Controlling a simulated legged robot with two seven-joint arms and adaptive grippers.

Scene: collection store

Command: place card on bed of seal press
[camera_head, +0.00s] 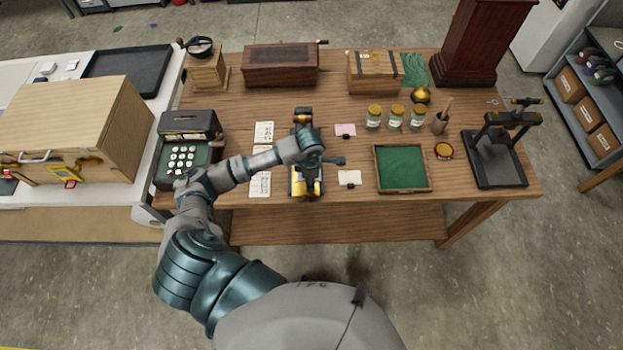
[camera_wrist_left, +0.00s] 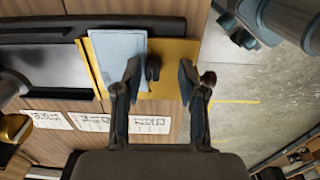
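The seal press (camera_head: 500,140) is a black frame with a flat dark bed (camera_head: 495,170) at the right end of the table. The bed looks bare. My left gripper (camera_head: 308,182) is over a black and yellow device at the table's front middle. In the left wrist view the gripper (camera_wrist_left: 160,82) is open, with nothing held between its fingers. A pale card (camera_wrist_left: 117,55) lies on the yellow plate (camera_wrist_left: 187,50), beside the left finger. A small black knob (camera_wrist_left: 153,68) stands between the fingers, just right of the card. My right gripper is not in view.
A green-lined tray (camera_head: 430,187), a small white card (camera_head: 349,178) and a pink card (camera_head: 345,130) lie between the device and the press. Labelled jars (camera_head: 396,117) and a pestle in a cup (camera_head: 440,122) stand behind. Printed sheets (camera_head: 260,185) lie left of the device.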

